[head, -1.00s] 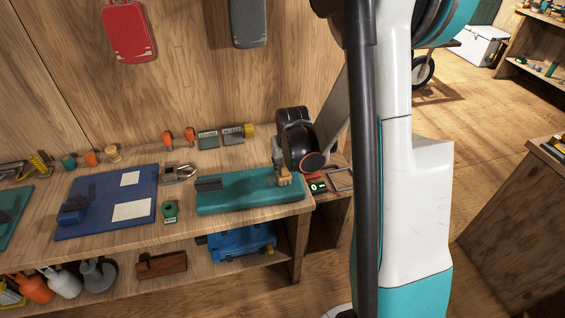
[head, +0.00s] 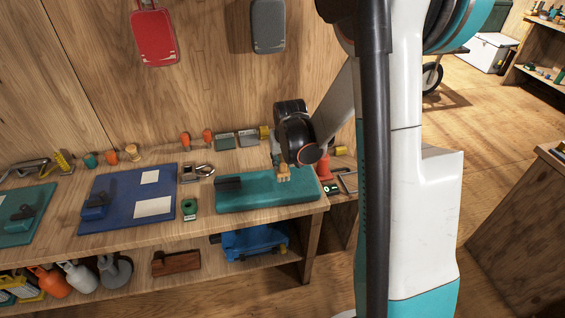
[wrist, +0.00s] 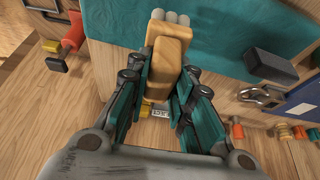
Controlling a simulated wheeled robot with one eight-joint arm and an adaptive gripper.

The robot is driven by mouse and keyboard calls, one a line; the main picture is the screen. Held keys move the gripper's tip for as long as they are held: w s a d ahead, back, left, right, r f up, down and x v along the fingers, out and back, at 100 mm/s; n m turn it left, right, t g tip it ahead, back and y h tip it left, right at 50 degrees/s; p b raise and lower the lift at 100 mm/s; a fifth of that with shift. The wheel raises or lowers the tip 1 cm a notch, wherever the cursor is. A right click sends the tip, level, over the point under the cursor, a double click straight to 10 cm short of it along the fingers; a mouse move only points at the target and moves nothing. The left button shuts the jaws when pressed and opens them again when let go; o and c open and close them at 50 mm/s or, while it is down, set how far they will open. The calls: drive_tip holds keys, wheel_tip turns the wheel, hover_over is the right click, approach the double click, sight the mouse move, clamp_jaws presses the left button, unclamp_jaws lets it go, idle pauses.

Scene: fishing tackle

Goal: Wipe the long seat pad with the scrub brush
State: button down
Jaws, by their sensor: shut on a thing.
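The long seat pad (head: 258,194) is a teal slab lying along the right part of the bench top; it also fills the top of the wrist view (wrist: 215,35). The scrub brush (wrist: 168,52) has a tan wooden body with pale bristles at its far end. My gripper (wrist: 165,78) is shut on the brush's wooden body. In the head view the brush (head: 283,174) is over the right half of the pad, with its bristle end at the pad. I cannot tell whether the bristles press on it. My gripper's fingers (head: 277,158) are partly hidden behind my wrist.
A dark block (head: 228,184) lies on the pad's left end. Left of the pad are a green spool (head: 190,209), a metal clip (head: 196,172) and a blue board (head: 128,216). Small boxes (head: 236,140) stand behind; a red item (head: 324,167) is at right.

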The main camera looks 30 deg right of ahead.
drive_tip(key=shift+r+p, duration=1.35)
drive_tip(key=shift+r, duration=1)
drive_tip(key=shift+w, duration=0.15)
